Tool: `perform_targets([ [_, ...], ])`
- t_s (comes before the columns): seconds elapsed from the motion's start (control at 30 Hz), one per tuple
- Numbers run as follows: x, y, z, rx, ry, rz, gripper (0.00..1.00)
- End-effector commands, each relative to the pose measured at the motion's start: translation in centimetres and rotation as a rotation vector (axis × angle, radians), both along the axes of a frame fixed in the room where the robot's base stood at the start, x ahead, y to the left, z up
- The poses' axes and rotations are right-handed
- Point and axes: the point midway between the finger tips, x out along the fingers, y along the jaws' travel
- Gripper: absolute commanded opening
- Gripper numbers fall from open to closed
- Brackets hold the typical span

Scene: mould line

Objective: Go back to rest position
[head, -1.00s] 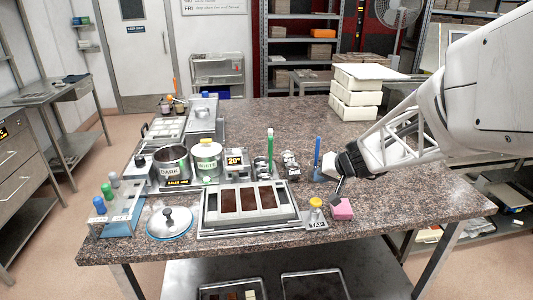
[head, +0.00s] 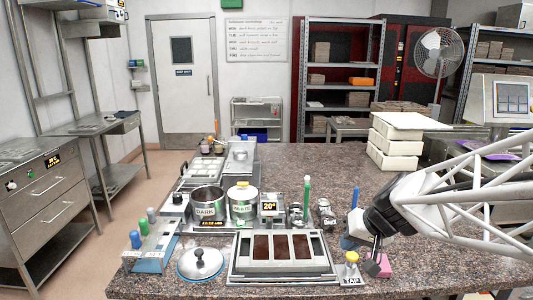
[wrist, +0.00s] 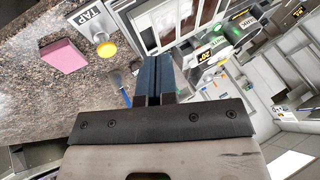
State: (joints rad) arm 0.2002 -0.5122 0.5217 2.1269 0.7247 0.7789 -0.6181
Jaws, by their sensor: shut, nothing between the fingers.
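My gripper (head: 375,258) is at the right of the counter in the head view, pointing down and to the left. Its two dark fingers (wrist: 158,55) are closed together and empty in the wrist view. In the head view the fingertips overlap the pink block (head: 384,266). In the wrist view the pink block (wrist: 63,56) lies on the counter, apart from the fingers. The yellow-topped TAP piece (head: 351,268) stands just left of the gripper; it also shows in the wrist view (wrist: 106,48).
A mould (head: 284,272) with dark brown bars lies left of my gripper. Behind it stand the DARK pot (head: 207,208), the WHITE pot (head: 243,207) and a green upright tool (head: 307,195). White boxes (head: 393,150) are stacked behind my arm. The stone counter (head: 300,165) is clear at the back.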

Motion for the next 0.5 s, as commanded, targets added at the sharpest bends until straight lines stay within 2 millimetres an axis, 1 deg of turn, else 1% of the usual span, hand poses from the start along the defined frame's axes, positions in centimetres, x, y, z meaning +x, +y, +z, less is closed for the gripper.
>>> perform_targets([
  [0.03, -2.0, 0.9, 0.7, -0.028, 0.021, 0.017, 0.00],
  [0.17, -6.9, 2.1, 1.6, -0.108, 0.084, 0.037, 0.00],
  [0.2, -8.4, 2.3, 1.8, -0.137, 0.101, 0.038, 0.00],
  [0.27, -10.6, 2.6, 2.0, -0.180, 0.125, 0.039, 0.00],
  [0.3, -12.0, 2.6, 2.2, -0.210, 0.139, 0.038, 0.00],
  [0.4, -15.2, 2.5, 2.3, -0.283, 0.167, 0.026, 0.00],
  [0.5, -17.7, 2.2, 2.4, -0.347, 0.182, 0.012, 0.00],
])
